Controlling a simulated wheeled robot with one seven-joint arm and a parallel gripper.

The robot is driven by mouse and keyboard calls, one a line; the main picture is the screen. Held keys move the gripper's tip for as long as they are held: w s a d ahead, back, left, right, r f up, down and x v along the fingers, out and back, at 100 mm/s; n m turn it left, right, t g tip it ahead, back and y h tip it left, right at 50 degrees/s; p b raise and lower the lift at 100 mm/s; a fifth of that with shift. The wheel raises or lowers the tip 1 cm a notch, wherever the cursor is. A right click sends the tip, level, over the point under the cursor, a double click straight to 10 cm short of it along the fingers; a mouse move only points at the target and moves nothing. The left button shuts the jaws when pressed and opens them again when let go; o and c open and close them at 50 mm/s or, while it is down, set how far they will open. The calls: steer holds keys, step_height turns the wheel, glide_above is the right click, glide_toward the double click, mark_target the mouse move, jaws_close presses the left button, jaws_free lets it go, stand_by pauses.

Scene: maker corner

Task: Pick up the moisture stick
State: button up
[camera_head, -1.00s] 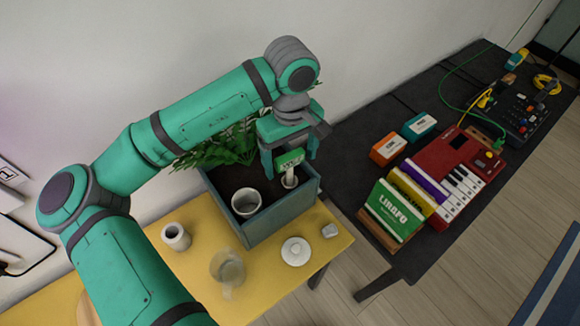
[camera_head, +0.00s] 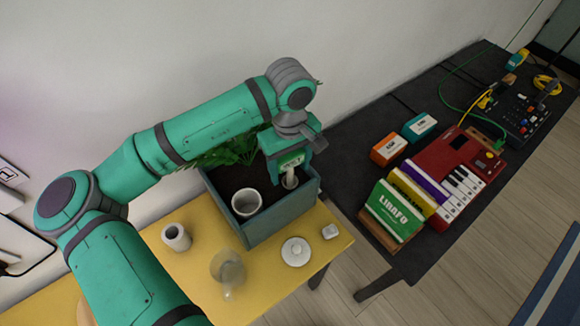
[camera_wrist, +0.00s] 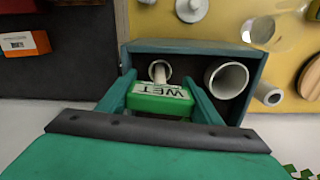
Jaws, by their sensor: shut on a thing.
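The moisture stick (camera_head: 290,160) has a green head and a pale stem, standing in the dark planter box (camera_head: 283,214). In the wrist view its head (camera_wrist: 160,98) reads "WET", and the stem drops into a small white ring-shaped holder (camera_wrist: 153,69). The stem's lower end is hidden. My gripper (camera_wrist: 162,88) is shut on the green head, one finger on each side. In the head view my gripper (camera_head: 288,155) comes down from above and hides part of the head.
A white cup (camera_head: 246,203) stands in the planter beside the stick, with leafy plants (camera_head: 228,152) behind. A pale jar (camera_head: 176,236), a clear glass (camera_head: 228,270) and a white lid (camera_head: 296,251) sit on the yellow table (camera_head: 195,262). A dark table with electronics is at right.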

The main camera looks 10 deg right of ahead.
step_height(320, 180, up, 26)
steer(key=shift+r, duration=0.25)
stand_by(1.7)
stand_by(0.4)
